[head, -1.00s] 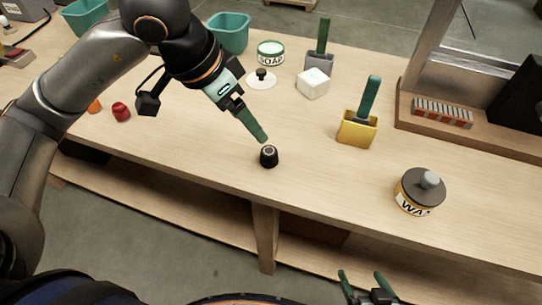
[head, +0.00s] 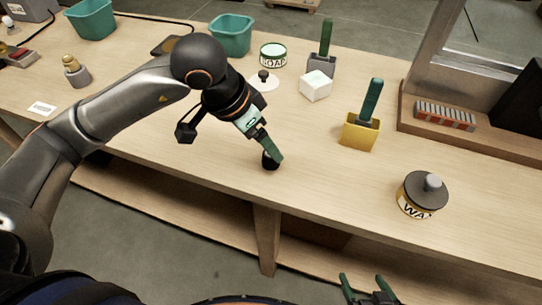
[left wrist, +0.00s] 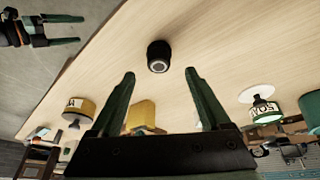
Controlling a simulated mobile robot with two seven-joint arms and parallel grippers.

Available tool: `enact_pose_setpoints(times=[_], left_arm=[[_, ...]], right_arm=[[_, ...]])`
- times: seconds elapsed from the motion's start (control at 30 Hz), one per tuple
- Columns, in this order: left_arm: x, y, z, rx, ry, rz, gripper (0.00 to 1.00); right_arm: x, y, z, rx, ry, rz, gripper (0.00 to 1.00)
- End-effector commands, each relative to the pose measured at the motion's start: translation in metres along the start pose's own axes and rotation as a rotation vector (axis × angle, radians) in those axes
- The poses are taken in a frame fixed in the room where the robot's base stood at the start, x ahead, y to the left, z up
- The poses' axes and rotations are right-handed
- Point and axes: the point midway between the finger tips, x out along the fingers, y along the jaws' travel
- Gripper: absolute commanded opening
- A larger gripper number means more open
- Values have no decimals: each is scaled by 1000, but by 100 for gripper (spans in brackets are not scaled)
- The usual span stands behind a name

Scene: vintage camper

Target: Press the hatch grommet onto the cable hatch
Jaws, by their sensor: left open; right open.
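A small black round piece (head: 270,164), probably the hatch grommet, stands on the bench near its front edge. My right gripper (head: 362,278) is open and empty in front of the bench. I cannot identify the cable hatch for certain.
A white disc with a black knob (head: 263,84), a soap tin (head: 273,55) and a white cube (head: 315,86) stand farther back. A yellow holder (head: 360,133) and a wax tin (head: 417,207) stand to the right. Bare bench surrounds the black piece.

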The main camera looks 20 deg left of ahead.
Motion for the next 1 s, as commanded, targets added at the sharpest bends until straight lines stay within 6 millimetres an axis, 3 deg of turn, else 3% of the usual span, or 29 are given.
enact_pose_setpoints(times=[0.4, 0.77, 1.0], left_arm=[[49, 1, 3, -1, -2, 2, 80], [51, 0, 3, 0, 0, 1, 80], [51, 0, 3, 0, -1, 1, 54]], right_arm=[[-3, 3, -3, 0, 5, 7, 100], [-3, 3, 0, 1, 0, 7, 100], [-3, 2, 0, 2, -2, 7, 100]])
